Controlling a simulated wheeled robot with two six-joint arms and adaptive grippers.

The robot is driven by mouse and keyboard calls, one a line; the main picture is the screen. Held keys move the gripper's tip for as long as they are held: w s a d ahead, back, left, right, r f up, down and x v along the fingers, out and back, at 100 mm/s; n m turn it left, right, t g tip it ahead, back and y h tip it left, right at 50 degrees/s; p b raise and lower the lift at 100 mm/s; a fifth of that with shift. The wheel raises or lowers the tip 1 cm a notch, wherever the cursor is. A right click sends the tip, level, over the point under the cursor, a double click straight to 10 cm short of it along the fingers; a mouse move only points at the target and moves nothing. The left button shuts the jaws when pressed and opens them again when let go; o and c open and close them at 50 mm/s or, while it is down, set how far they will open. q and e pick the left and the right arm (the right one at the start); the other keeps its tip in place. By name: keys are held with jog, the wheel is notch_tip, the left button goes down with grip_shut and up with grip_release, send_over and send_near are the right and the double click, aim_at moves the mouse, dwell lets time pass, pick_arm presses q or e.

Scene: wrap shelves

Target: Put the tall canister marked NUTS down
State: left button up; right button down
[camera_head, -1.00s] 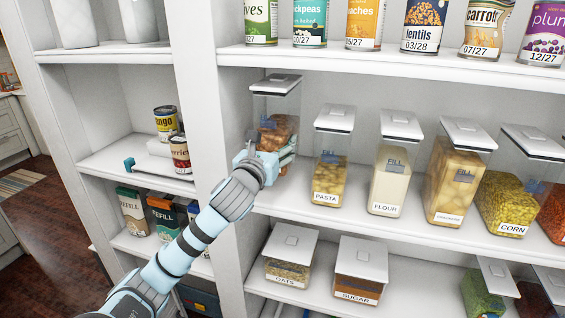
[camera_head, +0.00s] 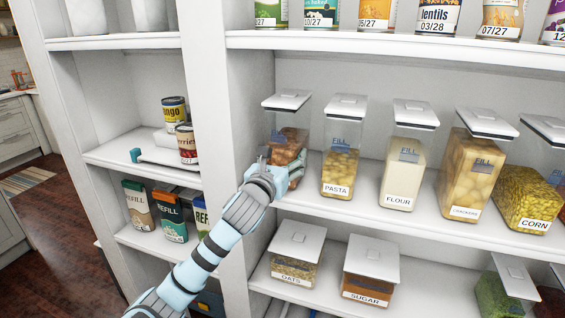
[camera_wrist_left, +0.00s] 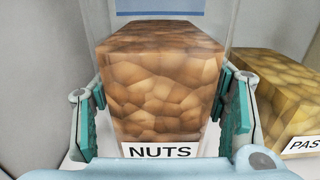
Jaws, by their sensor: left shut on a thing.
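The tall clear canister marked NUTS (camera_head: 288,142) has a white lid and brown nuts inside. It stands upright at the left end of the middle shelf, left of the pasta canister (camera_head: 341,165). My left gripper (camera_head: 285,168) is shut on its lower part, hiding its base and label in the head view. In the left wrist view the nuts canister (camera_wrist_left: 160,88) sits between the teal finger pads, with its NUTS label low in front. I cannot tell whether its base touches the shelf. My right gripper is not in view.
The middle shelf (camera_head: 400,229) holds flour (camera_head: 404,170), crackers and corn canisters to the right. A white upright divider stands close on the left. Oats (camera_head: 297,252) and sugar (camera_head: 370,268) canisters stand below. Cans line the shelf above.

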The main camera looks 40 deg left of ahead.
pick_arm(q)
jog(key=o, duration=1.9)
jog(key=shift+r, duration=0.1)
jog(key=shift+o, duration=0.2)
jog(key=shift+s, duration=0.1)
jog(key=v, duration=1.2)
